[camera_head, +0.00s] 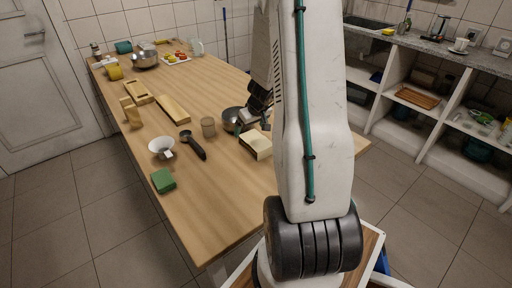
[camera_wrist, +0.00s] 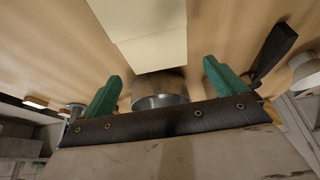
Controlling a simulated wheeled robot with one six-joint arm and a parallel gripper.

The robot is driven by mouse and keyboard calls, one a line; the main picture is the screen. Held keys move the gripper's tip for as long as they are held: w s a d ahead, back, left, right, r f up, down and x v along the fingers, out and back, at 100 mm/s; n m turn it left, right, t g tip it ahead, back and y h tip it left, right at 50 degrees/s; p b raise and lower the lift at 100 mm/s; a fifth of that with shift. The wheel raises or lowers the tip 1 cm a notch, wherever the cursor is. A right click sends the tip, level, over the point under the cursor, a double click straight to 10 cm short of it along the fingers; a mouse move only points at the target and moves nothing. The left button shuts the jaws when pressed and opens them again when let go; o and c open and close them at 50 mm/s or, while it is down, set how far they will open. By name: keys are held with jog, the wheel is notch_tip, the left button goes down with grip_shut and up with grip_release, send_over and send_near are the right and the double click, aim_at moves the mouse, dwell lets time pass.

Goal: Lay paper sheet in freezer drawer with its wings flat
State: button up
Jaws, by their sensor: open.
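A cream piece with a crease across it (camera_head: 257,148) lies on the wooden table, just in front of my gripper; it looks like the paper sheet, folded, though I cannot be sure. In the wrist view the cream piece (camera_wrist: 150,42) shows at the top, beyond my fingertips and apart from them. My gripper (camera_head: 252,127) is low over the table, and its green fingers stand wide apart with nothing held between them (camera_wrist: 164,82). I cannot make out a freezer drawer in either view.
A metal bowl (camera_head: 229,118) stands close by my gripper. A glass (camera_head: 208,127), a dark-handled tool (camera_head: 195,147), a white cup-like thing (camera_head: 162,147) and a green sponge (camera_head: 163,181) lie to the left. Wooden pieces stand farther back. Shelves (camera_head: 420,96) line the right.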

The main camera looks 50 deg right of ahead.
aim_at(248, 133)
jog(key=x, duration=0.5)
jog(key=shift+w+d, duration=0.1)
jog(key=shift+d, duration=0.05)
jog(key=c, duration=1.1)
jog(key=shift+r, duration=0.2)
